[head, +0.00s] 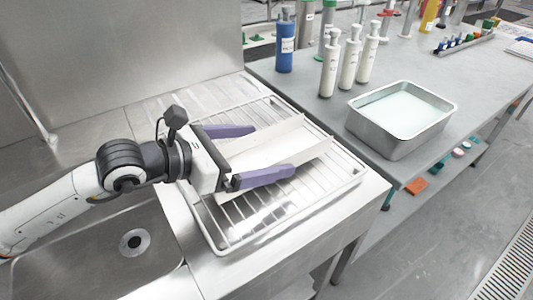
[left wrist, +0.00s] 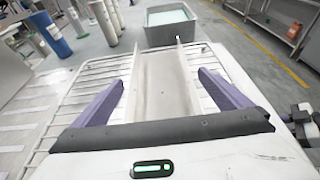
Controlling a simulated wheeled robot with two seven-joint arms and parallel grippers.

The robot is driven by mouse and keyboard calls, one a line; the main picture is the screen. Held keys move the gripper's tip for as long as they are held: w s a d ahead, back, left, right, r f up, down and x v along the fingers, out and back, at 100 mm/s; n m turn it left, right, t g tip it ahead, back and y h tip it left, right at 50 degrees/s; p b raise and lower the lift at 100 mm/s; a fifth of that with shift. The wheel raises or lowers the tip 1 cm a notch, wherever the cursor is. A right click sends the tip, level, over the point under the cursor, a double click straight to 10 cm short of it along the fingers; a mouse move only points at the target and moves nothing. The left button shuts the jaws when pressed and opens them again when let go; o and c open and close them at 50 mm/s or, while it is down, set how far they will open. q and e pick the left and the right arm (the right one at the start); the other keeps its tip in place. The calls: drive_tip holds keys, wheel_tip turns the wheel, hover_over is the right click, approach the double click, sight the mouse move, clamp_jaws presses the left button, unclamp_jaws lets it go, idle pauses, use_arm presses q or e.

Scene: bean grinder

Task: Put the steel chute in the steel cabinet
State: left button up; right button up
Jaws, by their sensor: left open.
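The steel chute (head: 290,148) is a pale, open channel with two raised side walls. It lies on a wire rack (head: 226,246) beside the sink. In the left wrist view the chute (left wrist: 161,88) runs straight away from the gripper. My left gripper (head: 273,149) is open, with one purple finger on each side of the chute. The left wrist view also shows the fingers (left wrist: 162,82) flanking its side walls, with gaps visible. I cannot make out a steel cabinet for certain in either view. My right gripper is not seen.
A steel tub (head: 400,143) of pale liquid stands on the grey table right of the rack. White bottles (head: 349,62) and a blue bottle (head: 285,45) stand behind. The sink (head: 100,262) is at front left. A steel wall (head: 120,45) rises behind it.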

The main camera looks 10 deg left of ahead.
use_arm(q)
drive_tip(key=c, duration=1.4)
drive_tip(key=shift+r, duration=0.15)
drive_tip(key=shift+c, duration=0.8)
